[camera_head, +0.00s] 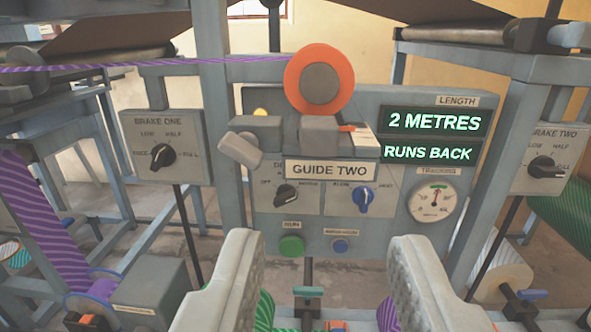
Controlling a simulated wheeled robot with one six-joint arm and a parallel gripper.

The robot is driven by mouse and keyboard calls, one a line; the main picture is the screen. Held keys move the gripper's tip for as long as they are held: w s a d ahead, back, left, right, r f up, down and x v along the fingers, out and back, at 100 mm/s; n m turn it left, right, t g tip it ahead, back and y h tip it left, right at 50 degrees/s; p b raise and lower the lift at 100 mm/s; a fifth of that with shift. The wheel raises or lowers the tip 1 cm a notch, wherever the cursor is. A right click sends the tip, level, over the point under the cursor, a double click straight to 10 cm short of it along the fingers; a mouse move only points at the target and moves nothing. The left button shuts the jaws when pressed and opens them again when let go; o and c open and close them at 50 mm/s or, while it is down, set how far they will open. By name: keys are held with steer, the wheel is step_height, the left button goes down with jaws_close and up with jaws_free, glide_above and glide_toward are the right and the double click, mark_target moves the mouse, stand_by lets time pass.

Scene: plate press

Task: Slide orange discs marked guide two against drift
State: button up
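An orange disc (291,82) with a grey hub stands on edge at the top of the central panel. A purple striped web runs to it from the left. Below it is a plate marked GUIDE TWO (331,171), with a grey slide block (320,131) and a small scale with an orange pointer (352,129) above the plate. A grey lever (240,150) juts out at the left. My gripper (328,250) is open and empty, its two pale padded fingers in the lower foreground, below and nearer than the disc. Only one orange disc shows clearly.
Displays read 2 METRES (434,122) and RUNS BACK (428,153). A tracking dial (435,202), a black knob (286,195), a blue knob (363,201) and a green button (291,246) sit on the panel. Brake One (160,130) and Brake Two (550,140) flank it.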

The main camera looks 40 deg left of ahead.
mark_target(320, 130)
steer(key=x, duration=1.7)
steer(key=shift+w+a+f, duration=0.1)
steer(key=shift+a, duration=0.1)
steer(key=shift+c, duration=0.2)
